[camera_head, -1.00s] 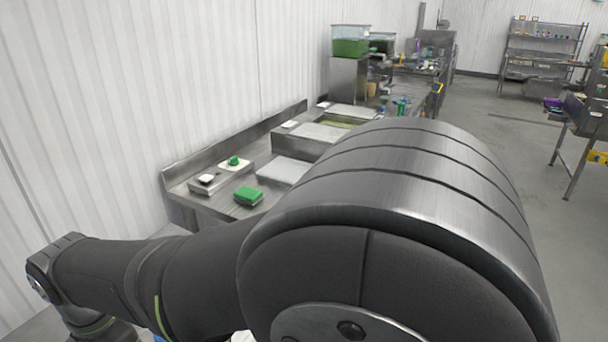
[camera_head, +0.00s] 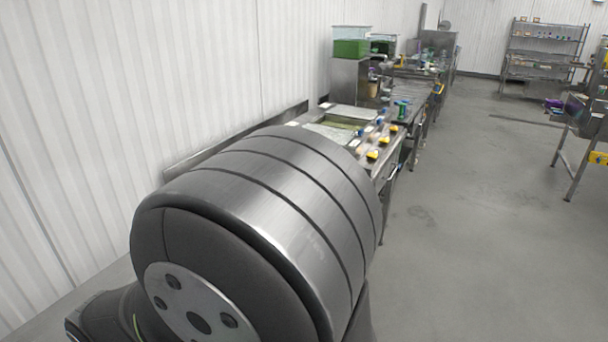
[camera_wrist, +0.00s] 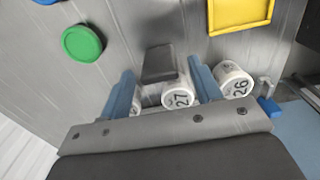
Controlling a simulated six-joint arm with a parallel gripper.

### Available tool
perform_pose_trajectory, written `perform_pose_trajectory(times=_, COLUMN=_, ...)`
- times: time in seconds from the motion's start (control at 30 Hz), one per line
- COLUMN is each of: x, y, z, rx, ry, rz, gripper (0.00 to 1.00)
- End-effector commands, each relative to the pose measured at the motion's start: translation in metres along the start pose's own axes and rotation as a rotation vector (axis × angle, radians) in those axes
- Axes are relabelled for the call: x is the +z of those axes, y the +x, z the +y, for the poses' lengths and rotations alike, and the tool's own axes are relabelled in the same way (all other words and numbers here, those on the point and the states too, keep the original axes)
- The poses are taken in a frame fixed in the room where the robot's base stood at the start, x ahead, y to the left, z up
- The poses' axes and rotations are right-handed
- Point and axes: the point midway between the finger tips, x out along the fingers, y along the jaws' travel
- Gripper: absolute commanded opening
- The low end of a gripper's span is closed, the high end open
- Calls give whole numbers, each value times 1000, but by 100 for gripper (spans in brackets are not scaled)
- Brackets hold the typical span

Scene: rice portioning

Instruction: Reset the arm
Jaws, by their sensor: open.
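My gripper (camera_wrist: 162,90) shows in the wrist view with its two blue fingers apart and nothing between their tips. Beyond and between the fingers is a white tub (camera_wrist: 178,96) marked 27. A second white tub (camera_wrist: 234,80) marked 26 stands to the right of the right finger. Part of another white shape shows behind the left finger. In the head view my arm's large round joint covers the lower middle, and my gripper is not visible there.
A metal counter (camera_head: 238,138) runs along the white wall, partly hidden by my arm. A green-filled clear bin (camera_head: 351,47) stands farther back. A green disc (camera_wrist: 82,44) and a yellow frame (camera_wrist: 240,12) show in the wrist view.

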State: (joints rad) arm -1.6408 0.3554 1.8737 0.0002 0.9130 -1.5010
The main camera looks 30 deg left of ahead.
Motion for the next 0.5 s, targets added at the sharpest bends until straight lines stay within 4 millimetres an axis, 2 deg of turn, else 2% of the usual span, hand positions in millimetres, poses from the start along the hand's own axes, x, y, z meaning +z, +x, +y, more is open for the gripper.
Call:
perform_pose_trajectory(times=0.1, x=0, y=25, z=-1, rx=-5, ry=0, rz=-1, gripper=58)
perform_pose_trajectory(times=0.5, x=70, y=21, z=1, rx=1, ry=5, rz=0, gripper=58)
